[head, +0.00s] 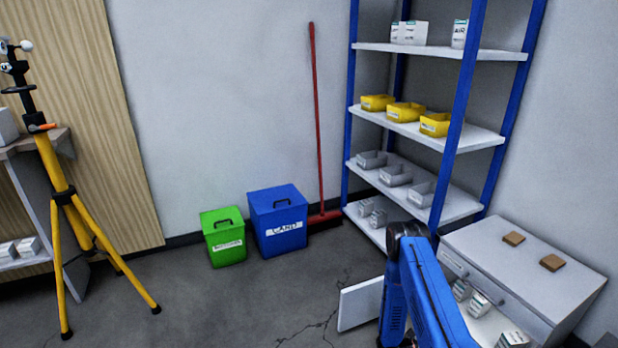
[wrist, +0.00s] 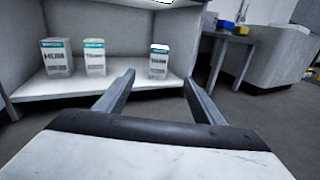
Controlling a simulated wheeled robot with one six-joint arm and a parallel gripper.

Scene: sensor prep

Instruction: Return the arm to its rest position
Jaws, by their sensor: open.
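My gripper (wrist: 158,82) shows in the wrist view with its two grey fingers spread apart and nothing between them. Beyond the fingers is a white cabinet shelf (wrist: 90,88) with three white and teal boxes standing on it. One box (wrist: 158,62) stands by itself, in line with the gap between the fingers. The other two, a left box (wrist: 57,56) and a middle box (wrist: 95,57), stand further left. In the head view my blue arm is at the lower right, in front of the open white cabinet (head: 530,255); the gripper is hidden there.
The cabinet's white door (head: 360,303) stands open beside my arm. A blue shelving rack (head: 465,120) stands behind. Green (head: 223,250) and blue (head: 278,235) bins and a red broom (head: 316,130) are by the wall. A yellow tripod (head: 55,175) stands left. The middle floor is clear.

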